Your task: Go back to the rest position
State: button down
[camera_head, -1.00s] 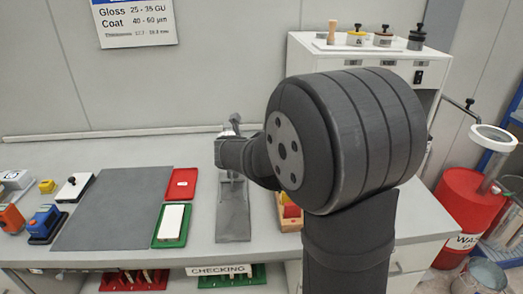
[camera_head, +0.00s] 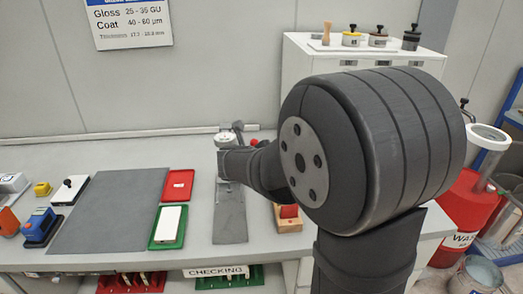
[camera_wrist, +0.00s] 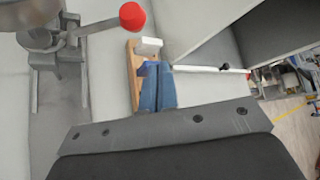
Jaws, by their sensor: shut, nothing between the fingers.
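My gripper (camera_wrist: 157,70) shows in the wrist view as two blue fingers pressed together, with nothing between them. It is above the bench, and a wooden block (camera_wrist: 132,80) with a white piece on it lies below and beyond the fingertips. In the head view my dark arm fills the right of the centre, and my gripper is hidden behind it.
A press-like stand (camera_head: 230,215) with a red-knobbed lever (camera_wrist: 132,16) stands close by, left of my gripper. The wooden block (camera_head: 288,225) is beside it on the bench. A grey mat (camera_head: 108,212) and red (camera_head: 177,173) and green trays lie left. A white cabinet (camera_head: 300,85) stands behind.

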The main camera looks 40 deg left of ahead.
jog(key=v, duration=0.7)
jog(key=shift+s+f, duration=0.2)
jog(key=shift+s, duration=0.15)
jog(key=shift+w, duration=0.1)
jog(key=w+a+f, duration=0.1)
jog(key=w+a, duration=0.3)
jog(key=w, duration=0.3)
jog(key=shift+w+a+f, duration=0.35)
jog(key=shift+w+a, duration=0.05)
